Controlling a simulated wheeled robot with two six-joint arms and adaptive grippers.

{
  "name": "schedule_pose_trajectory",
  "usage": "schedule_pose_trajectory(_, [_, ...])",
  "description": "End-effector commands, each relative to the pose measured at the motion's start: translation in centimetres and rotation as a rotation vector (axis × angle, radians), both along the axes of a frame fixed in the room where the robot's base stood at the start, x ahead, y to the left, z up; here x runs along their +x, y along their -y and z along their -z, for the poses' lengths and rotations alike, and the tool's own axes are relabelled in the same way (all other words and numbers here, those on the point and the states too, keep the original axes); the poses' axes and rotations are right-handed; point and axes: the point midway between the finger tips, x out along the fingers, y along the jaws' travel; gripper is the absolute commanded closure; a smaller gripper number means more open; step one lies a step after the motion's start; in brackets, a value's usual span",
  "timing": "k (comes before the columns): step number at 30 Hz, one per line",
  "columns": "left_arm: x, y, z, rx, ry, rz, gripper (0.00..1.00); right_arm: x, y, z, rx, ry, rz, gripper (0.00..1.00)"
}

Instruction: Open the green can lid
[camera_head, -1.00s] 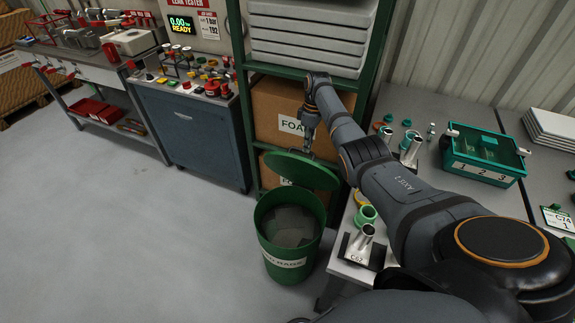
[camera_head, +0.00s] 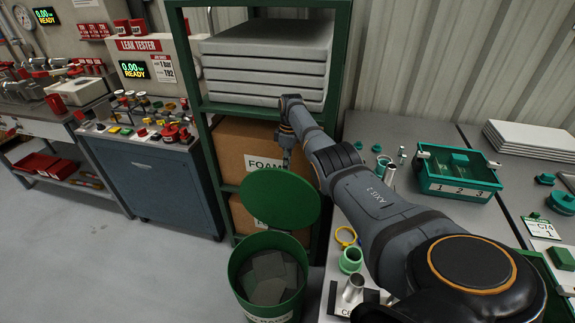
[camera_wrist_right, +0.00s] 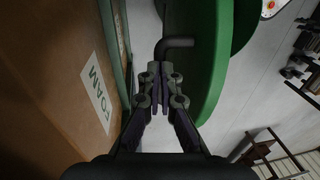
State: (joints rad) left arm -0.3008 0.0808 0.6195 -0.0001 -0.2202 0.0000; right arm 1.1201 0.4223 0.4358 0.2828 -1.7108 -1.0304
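The green can (camera_head: 236,272) stands on the floor at the lower middle of the head view, with grey rags (camera_head: 268,275) inside. Its round green lid (camera_head: 280,200) is raised steeply at the can's back side, and the mouth is uncovered. My right gripper (camera_head: 287,160) is at the lid's upper edge. In the right wrist view, its fingers (camera_wrist_right: 161,85) are closed together on the end of a dark bent handle (camera_wrist_right: 180,42) beside the green lid (camera_wrist_right: 205,70). The left gripper is not in view.
A green shelf rack (camera_head: 205,128) with a foam box (camera_head: 238,145) stands right behind the lid. A workbench (camera_head: 395,125) with a teal tray (camera_head: 447,192) is at the right. A cabinet (camera_head: 160,185) stands at the left. The floor (camera_head: 120,270) left of the can is clear.

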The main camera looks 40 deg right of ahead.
Motion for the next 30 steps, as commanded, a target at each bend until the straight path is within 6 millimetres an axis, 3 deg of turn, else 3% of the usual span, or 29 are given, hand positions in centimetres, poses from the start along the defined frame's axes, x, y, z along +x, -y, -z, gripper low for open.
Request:
schedule_pose_trajectory(1, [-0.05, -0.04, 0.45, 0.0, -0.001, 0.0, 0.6, -1.38, -1.19, 3.07, 0.024, -0.055, -0.006, 1.0])
schedule_pose_trajectory(5, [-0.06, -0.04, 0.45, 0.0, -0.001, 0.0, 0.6, -1.4, -1.19, 3.06, 0.025, -0.055, -0.007, 1.0])
schedule_pose_trajectory(13, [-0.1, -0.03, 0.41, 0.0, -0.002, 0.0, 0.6, -1.38, -1.15, 3.01, 0.024, -0.055, -0.007, 0.65])
schedule_pose_trajectory(30, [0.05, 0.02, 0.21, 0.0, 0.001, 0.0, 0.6, -1.36, -0.9, 2.83, 0.016, -0.053, -0.004, 0.65])
